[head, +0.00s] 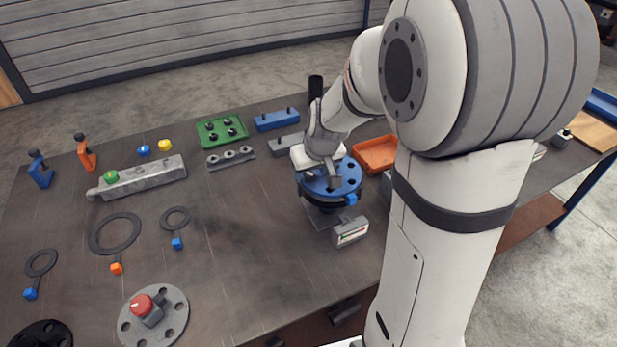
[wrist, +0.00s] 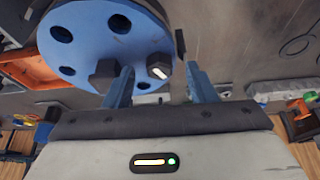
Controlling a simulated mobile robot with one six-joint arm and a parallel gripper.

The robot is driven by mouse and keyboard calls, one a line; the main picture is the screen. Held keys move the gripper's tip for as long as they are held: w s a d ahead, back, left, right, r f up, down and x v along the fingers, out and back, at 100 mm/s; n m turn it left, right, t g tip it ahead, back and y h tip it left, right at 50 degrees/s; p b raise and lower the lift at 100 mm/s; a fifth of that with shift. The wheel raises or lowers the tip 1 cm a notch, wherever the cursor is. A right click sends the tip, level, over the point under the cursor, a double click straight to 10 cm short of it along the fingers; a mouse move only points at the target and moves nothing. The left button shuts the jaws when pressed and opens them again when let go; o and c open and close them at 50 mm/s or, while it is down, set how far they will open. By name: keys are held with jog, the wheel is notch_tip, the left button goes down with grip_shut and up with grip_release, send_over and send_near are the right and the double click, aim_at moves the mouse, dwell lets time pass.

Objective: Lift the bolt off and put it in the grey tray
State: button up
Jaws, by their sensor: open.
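The blue round flange (head: 322,188) sits on the pipe stand in the head view, with my gripper (head: 332,178) close over it. In the wrist view the flange (wrist: 85,35) shows open holes and two dark bolt heads. One bolt (wrist: 160,68) with a pale mark is between the tips of my open gripper (wrist: 160,82); I cannot tell whether the fingers touch it. Another bolt (wrist: 103,73) stands just left of the left finger. I cannot clearly identify the grey tray; a grey low piece (head: 287,143) lies behind the flange.
An orange tray (head: 375,153) is right of the flange, partly behind my arm. A green tray (head: 222,131) with several dark pieces and a blue block (head: 276,119) stand behind. Rings and a red-knobbed disc (head: 153,315) lie at left. The middle of the table is clear.

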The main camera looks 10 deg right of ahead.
grip_shut()
dwell(0.5)
notch_tip(320, 180, up, 10)
jog(key=shift+b, duration=0.35)
jog(key=shift+r, duration=0.1)
notch_tip(320, 180, up, 5)
jog(key=p, duration=0.3)
send_over(311, 177)
dwell(0.7)
